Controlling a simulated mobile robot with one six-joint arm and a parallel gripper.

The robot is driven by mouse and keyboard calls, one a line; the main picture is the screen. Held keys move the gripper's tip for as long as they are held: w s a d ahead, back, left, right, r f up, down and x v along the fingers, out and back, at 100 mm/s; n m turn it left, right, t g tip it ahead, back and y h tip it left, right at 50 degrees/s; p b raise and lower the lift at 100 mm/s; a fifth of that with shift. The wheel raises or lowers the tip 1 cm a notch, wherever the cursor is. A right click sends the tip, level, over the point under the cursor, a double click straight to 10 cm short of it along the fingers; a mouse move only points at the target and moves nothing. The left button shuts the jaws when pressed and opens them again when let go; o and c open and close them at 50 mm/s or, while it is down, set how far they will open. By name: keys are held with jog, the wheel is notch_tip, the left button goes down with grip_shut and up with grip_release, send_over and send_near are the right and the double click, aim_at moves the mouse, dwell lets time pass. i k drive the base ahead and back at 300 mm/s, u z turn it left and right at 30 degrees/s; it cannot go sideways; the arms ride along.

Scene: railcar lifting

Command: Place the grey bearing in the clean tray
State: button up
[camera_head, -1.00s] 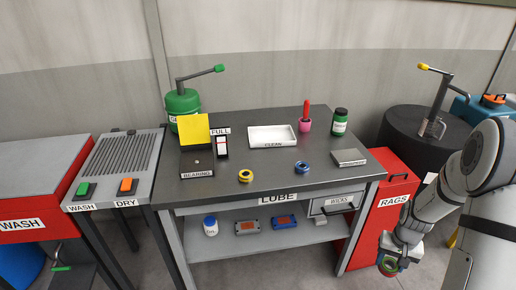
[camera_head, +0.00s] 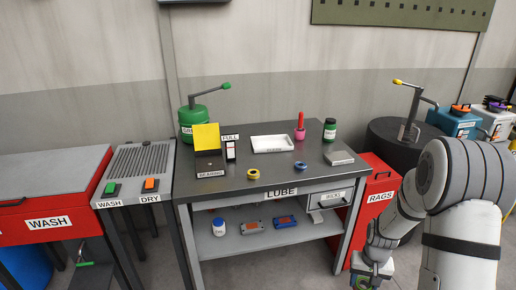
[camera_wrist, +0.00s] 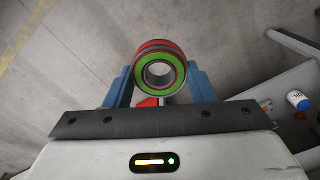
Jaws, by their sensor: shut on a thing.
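The white clean tray (camera_head: 287,148) lies on the bench top near its back edge and looks empty. In the head view my gripper (camera_head: 371,272) hangs low at the right, beyond the bench's right end and well apart from the tray. The held bearing is small and partly hidden there.
A yellow ring (camera_head: 253,174) and a blue ring (camera_head: 300,165) lie in front of the tray. The red rags bin (camera_head: 377,172) stands between the bench and my arm.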

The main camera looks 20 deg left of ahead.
aim_at(272, 145)
jog(key=u, duration=0.4)
jog(key=i, duration=0.9)
jog(key=u, duration=0.05)
